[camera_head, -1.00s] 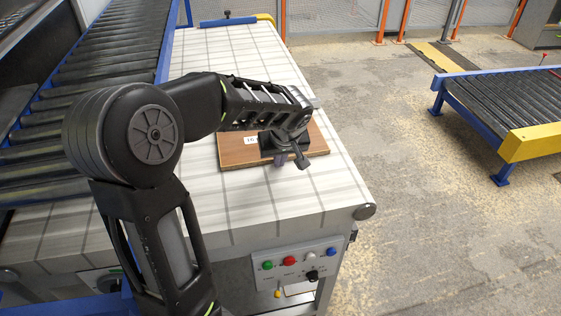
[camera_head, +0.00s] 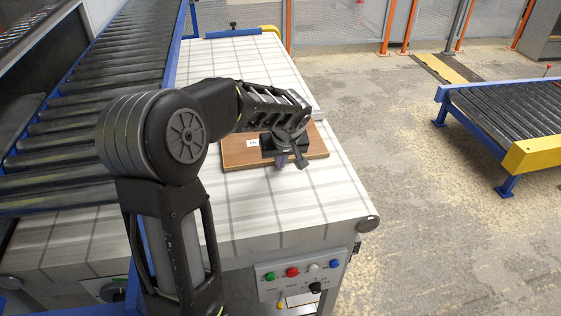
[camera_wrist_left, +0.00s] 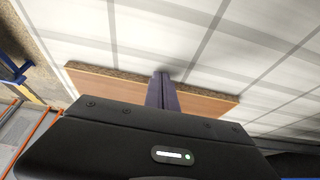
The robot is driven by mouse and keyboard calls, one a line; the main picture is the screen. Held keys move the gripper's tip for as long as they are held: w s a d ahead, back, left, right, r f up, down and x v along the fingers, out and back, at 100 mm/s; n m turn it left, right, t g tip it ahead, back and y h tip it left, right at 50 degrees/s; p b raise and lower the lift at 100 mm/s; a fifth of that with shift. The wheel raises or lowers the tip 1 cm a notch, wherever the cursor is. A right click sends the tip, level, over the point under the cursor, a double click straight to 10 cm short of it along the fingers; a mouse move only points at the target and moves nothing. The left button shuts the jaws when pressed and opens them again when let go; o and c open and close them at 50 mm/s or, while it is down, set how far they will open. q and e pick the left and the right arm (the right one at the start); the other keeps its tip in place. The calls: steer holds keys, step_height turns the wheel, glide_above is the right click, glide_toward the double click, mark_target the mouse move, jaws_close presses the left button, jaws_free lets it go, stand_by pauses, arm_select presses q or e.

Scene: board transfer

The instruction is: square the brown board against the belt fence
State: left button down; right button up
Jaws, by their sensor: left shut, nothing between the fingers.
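The brown board (camera_head: 235,155) lies flat on the pale, grid-lined belt top (camera_head: 245,205), near its right side, with a small white label on it. My left gripper (camera_head: 281,160) is above the board, its purple fingers shut and empty at the board's near long edge. In the left wrist view the fingers (camera_wrist_left: 162,85) cross that edge of the board (camera_wrist_left: 205,103); I cannot tell whether they touch it. My arm and gripper hide part of the board. I cannot clearly make out which part is the belt fence. My right gripper is not in view.
A black roller conveyor (camera_head: 110,85) with a blue rail runs along the left. A blue and yellow bar (camera_head: 235,32) crosses the far end. A control panel with buttons (camera_head: 300,275) is on the front. The belt top in front of the board is clear.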

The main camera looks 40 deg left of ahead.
arm_select(q)
steer(key=shift+s+d+b, duration=0.2)
steer(key=shift+b, duration=0.15)
steer(key=shift+s+d+b, duration=0.4)
steer(key=shift+s+d, duration=0.15)
steer(key=shift+d, duration=0.15)
steer(key=shift+r, duration=0.15)
step_height(320, 180, up, 7)
steer(key=p, duration=0.4)
stand_by(0.7)
